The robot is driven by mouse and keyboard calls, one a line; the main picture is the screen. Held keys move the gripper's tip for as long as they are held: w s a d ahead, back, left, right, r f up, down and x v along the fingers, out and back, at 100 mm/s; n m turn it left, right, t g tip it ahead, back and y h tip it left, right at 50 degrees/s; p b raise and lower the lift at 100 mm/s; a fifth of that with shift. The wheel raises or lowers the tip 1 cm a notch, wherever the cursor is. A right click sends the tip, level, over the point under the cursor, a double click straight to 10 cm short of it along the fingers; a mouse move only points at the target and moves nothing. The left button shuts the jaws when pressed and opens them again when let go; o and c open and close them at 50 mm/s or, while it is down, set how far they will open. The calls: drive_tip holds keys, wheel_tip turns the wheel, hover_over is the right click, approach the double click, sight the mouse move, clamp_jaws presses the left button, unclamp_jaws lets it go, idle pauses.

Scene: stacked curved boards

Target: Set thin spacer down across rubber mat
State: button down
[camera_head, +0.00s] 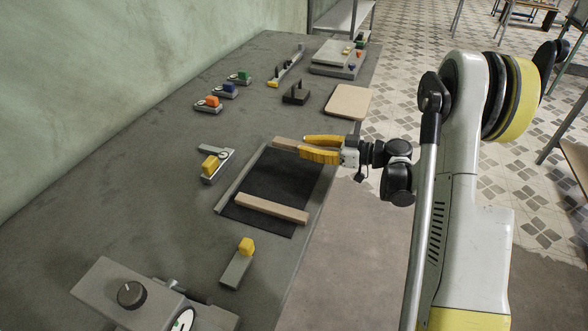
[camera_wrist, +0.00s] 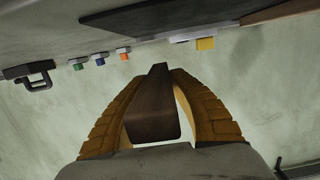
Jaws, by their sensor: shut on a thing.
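The black rubber mat (camera_head: 278,180) lies on the grey table near its right edge. One thin wooden spacer (camera_head: 271,208) lies across the mat's near part. My gripper (camera_head: 318,148), with yellow fingers, reaches in from the right at the mat's far end. It is shut on a second wooden spacer (camera_head: 286,144), whose left end sticks out past the fingers. I cannot tell whether this spacer touches the mat. In the wrist view, the held spacer (camera_wrist: 153,108) sits between the two fingers (camera_wrist: 155,110) and looks dark.
A yellow-knobbed fixture (camera_head: 213,166) stands left of the mat, and another yellow-topped block (camera_head: 239,262) stands nearer. A black-handled block (camera_head: 296,94) and a tan board (camera_head: 348,102) lie beyond. A large grey device (camera_head: 130,292) fills the near table. Table left of the mat is mostly clear.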

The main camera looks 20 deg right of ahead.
sight(297, 151)
drive_tip(key=a+f, duration=0.2)
drive_tip(key=a, duration=0.1)
drive_tip(key=shift+w+b, duration=0.4)
wheel_tip(297, 151, down, 4)
drive_tip(key=shift+b, duration=1.2)
drive_tip(key=shift+r, duration=0.15)
drive_tip(key=c, duration=1.3)
unclamp_jaws()
drive_tip(key=shift+o, duration=0.2)
